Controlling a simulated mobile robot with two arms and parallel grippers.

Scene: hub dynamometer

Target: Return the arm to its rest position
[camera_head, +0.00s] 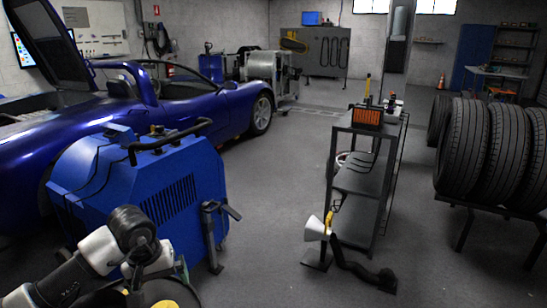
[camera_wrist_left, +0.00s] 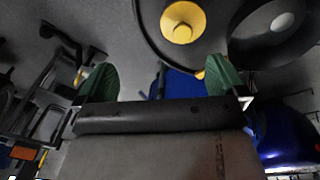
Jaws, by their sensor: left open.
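My left arm comes in at the lower left of the head view, bent at a dark elbow joint. My left gripper (camera_head: 155,283) is at the bottom edge there, partly hidden by the arm. In the left wrist view the left gripper (camera_wrist_left: 161,80) shows two green-padded fingers spread wide with nothing held between them. A dark round part with a yellow hub (camera_wrist_left: 183,22) lies beyond the fingertips; its yellow middle (camera_head: 165,303) also shows at the bottom of the head view. My right gripper is not in view.
A blue machine (camera_head: 170,195) stands close beyond the left arm, with a blue car (camera_head: 60,140) behind it. A grey shelf cart (camera_head: 362,178) stands right of centre. A black hose with a white cone (camera_head: 316,230) is beside it. Tires (camera_head: 463,150) stand at right.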

